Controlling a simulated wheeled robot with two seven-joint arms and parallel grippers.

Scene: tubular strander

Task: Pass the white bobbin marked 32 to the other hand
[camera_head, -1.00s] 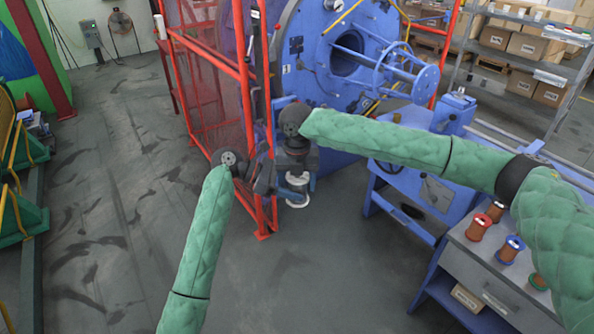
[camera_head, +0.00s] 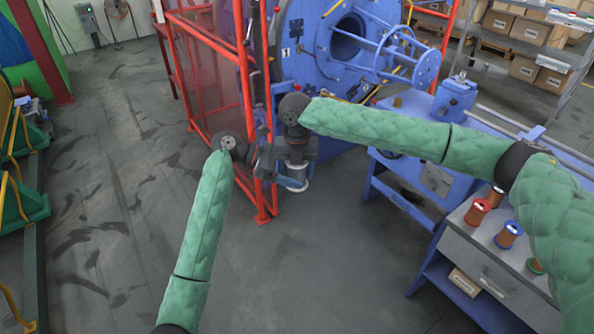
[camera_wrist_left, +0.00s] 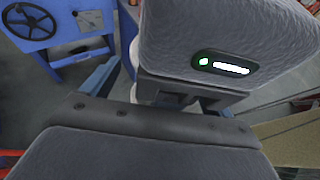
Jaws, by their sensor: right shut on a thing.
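The white bobbin (camera_head: 298,187) is mostly hidden. Only a small white part shows below the joined grippers in the head view, and a white sliver (camera_wrist_left: 133,92) shows in the left wrist view. Its mark cannot be read. My right gripper (camera_head: 298,170) points down and is shut on the bobbin. My left gripper (camera_head: 288,182) comes in from the left at the same height. Its blue fingers stand apart in the left wrist view (camera_wrist_left: 160,98), either side of the bobbin area, with a gap beside the white sliver. The right gripper's grey body blocks much of that view.
A red mesh guard (camera_head: 205,75) stands just behind the grippers, beside the blue strander (camera_head: 320,60). A grey cabinet (camera_head: 485,265) at right carries red, blue and green-flanged bobbins. Shelves with boxes (camera_head: 525,69) stand at back right. The floor in front is clear.

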